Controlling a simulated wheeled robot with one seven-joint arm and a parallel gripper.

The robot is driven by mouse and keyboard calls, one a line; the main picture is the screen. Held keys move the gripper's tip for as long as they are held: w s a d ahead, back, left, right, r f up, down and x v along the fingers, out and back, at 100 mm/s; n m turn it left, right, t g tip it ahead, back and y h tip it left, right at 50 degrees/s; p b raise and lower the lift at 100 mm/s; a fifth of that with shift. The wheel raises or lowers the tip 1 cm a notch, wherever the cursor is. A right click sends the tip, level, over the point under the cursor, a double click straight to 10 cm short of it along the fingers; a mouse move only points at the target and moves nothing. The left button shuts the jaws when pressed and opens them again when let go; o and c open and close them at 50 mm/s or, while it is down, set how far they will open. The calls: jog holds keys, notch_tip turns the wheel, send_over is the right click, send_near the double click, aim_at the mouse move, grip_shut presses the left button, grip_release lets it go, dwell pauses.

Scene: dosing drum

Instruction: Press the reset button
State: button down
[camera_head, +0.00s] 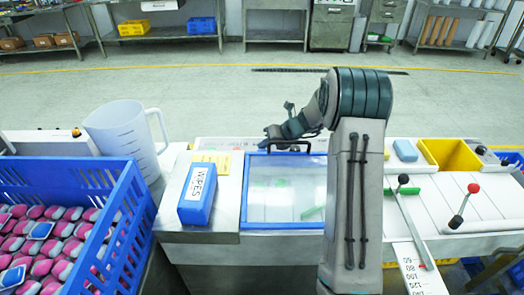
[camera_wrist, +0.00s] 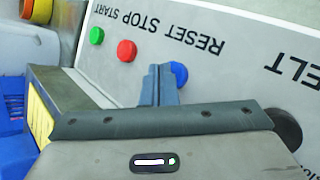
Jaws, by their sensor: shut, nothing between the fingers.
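The blue reset button (camera_wrist: 179,74) shows in the wrist view on a pale panel, in line with the red stop button (camera_wrist: 126,50) and the green start button (camera_wrist: 97,35). The printed labels appear upside down. My gripper (camera_wrist: 158,76) is shut and empty, its tips right beside the reset button and partly overlapping it in the picture. I cannot tell whether they touch it. In the head view, my gripper (camera_head: 268,133) is behind the blue-framed lid (camera_head: 286,225), and the button is not visible.
A blue wipes box (camera_head: 197,196), a clear measuring jug (camera_head: 125,135) and a blue crate (camera_head: 125,225) of pouches are on the left. Levers (camera_head: 464,205) and a yellow bin (camera_head: 450,155) are on the right.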

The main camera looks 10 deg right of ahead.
jog(key=shift+f, duration=0.5)
dwell(0.8)
jog(key=shift+r+p, duration=0.8)
jog(key=shift+r, duration=0.15)
notch_tip(320, 180, up, 5)
jog(key=p, duration=0.5)
dwell(0.6)
